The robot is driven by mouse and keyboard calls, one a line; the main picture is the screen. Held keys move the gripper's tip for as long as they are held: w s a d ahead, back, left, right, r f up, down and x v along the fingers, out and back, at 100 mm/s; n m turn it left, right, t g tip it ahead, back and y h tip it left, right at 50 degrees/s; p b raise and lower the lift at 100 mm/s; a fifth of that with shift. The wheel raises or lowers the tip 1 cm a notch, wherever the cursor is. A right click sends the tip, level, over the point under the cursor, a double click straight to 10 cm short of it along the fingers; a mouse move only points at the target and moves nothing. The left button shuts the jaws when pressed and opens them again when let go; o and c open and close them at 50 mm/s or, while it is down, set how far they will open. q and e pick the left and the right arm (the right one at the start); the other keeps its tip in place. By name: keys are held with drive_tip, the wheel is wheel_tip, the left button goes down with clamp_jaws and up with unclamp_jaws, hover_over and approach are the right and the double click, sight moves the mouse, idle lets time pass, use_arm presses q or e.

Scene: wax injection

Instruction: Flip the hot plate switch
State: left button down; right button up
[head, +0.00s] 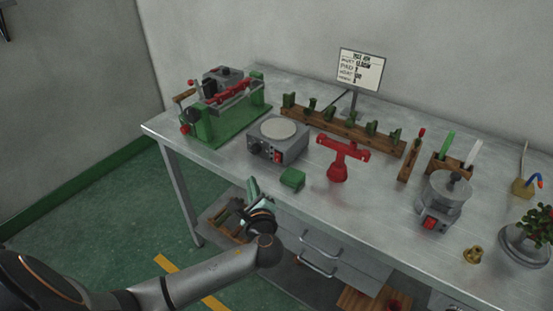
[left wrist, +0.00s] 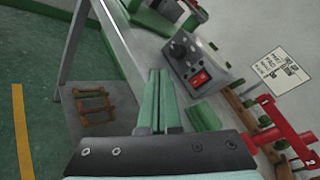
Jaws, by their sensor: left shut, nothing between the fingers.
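The hot plate (head: 279,140) is a grey box with a round pale top, standing on the metal workbench. Its front face carries a dark knob and a red switch (head: 277,156). In the left wrist view the red switch (left wrist: 200,78) shows on the grey front of the hot plate (left wrist: 187,62), with the knob beside it. My left gripper (head: 254,186) is shut and empty, in front of the bench edge and below the hot plate. In the left wrist view its green fingers (left wrist: 160,75) lie together, pointing toward the hot plate and apart from it. My right gripper is not in view.
A green block (head: 292,179) lies just right of the hot plate's front. A red stand (head: 340,160) is farther right. A green-based machine (head: 222,118) stands to the left. A second grey device with a red switch (head: 431,223) stands at right. Drawers (head: 322,245) hang under the bench.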

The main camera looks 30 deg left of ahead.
sight(273, 176)
use_arm(q)
drive_tip(key=w+b, duration=0.1)
drive_tip(key=w, duration=0.1)
drive_tip(key=w+b, duration=0.2)
drive_tip(key=w, duration=0.1)
drive_tip(key=w+f+b, duration=0.1)
drive_tip(key=w+b, duration=0.1)
drive_tip(key=shift+w+d, duration=0.25)
drive_tip(key=shift+d, duration=0.05)
drive_tip(key=shift+w+d+b, duration=0.1)
drive_tip(key=shift+w+b, duration=0.3)
drive_tip(key=shift+w, duration=0.2)
idle(0.8)
drive_tip(key=shift+w, duration=0.15)
idle(0.5)
drive_tip(key=shift+w+f, duration=0.1)
drive_tip(key=shift+w, duration=0.15)
drive_tip(key=shift+w, duration=0.35)
idle(0.6)
drive_tip(key=shift+s, duration=0.1)
